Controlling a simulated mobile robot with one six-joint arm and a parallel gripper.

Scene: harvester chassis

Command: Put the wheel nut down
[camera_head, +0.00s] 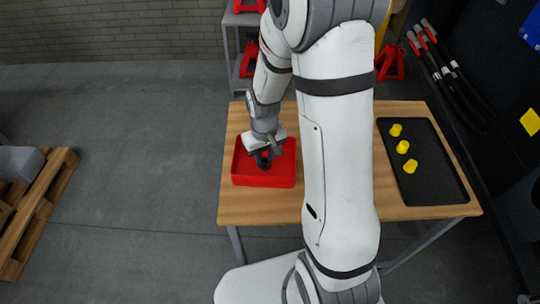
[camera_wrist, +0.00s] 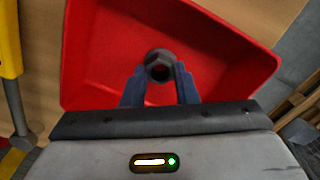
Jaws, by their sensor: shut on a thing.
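A dark grey wheel nut (camera_wrist: 159,64) is held between the two fingertips of my gripper (camera_wrist: 159,80) in the wrist view. A red open bin (camera_wrist: 110,35) lies beneath and around it. In the head view the red bin (camera_head: 264,181) stands on the left part of the wooden table, and my gripper (camera_head: 264,158) points down into it. The nut is hard to make out there, as the dark fingers cover it. I cannot tell whether the nut touches the bin floor.
A wooden table (camera_head: 260,206) carries the bin. A black tray (camera_head: 435,190) with three yellow pieces (camera_head: 403,147) lies at its right. My arm crosses the table between them. A wooden pallet (camera_head: 40,220) lies on the floor at far left.

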